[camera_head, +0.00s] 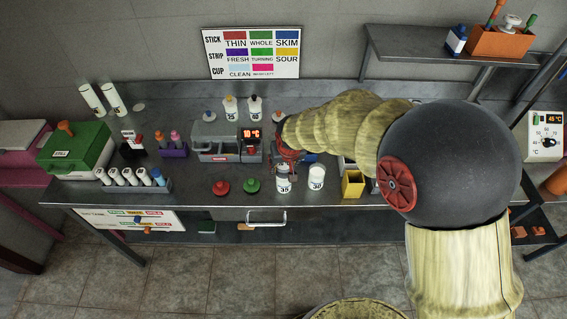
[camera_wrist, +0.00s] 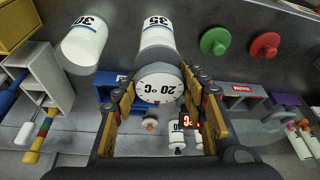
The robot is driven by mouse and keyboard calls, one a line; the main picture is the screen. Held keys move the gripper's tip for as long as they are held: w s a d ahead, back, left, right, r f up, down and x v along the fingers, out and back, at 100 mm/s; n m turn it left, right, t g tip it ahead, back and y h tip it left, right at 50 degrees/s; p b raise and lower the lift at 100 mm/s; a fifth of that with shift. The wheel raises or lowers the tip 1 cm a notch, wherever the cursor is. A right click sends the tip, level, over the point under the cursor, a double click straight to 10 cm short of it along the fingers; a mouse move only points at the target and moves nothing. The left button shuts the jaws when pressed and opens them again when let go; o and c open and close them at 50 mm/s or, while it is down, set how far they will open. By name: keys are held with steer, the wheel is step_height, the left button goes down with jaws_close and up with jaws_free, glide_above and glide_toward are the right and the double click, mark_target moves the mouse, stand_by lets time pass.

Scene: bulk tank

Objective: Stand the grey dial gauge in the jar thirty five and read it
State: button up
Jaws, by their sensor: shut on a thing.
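My gripper (camera_wrist: 163,100) is shut on the grey dial gauge (camera_wrist: 160,84), whose round white face fills the gap between the fingers in the wrist view. The face shows "20" and "°C" upside down; the pointer is too small to read. Jar thirty five (camera_head: 284,188) is white and upright on the bench. It also shows just beyond the gauge in the wrist view (camera_wrist: 157,35). In the head view my gripper (camera_head: 288,155) is right above that jar and hides most of the gauge. I cannot tell whether the gauge's stem is inside the jar.
Jar thirty (camera_head: 317,178) stands close to the right of jar thirty five. A red lid (camera_head: 221,188) and a green lid (camera_head: 252,185) lie to the left. A grey box with a red "10 °C" display (camera_head: 212,140) stands behind. A yellow box (camera_head: 353,184) is at right.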

steer(key=shift+f, duration=0.25)
steer(key=o, duration=1.2)
steer(key=shift+o, duration=0.2)
steer(key=v, duration=1.2)
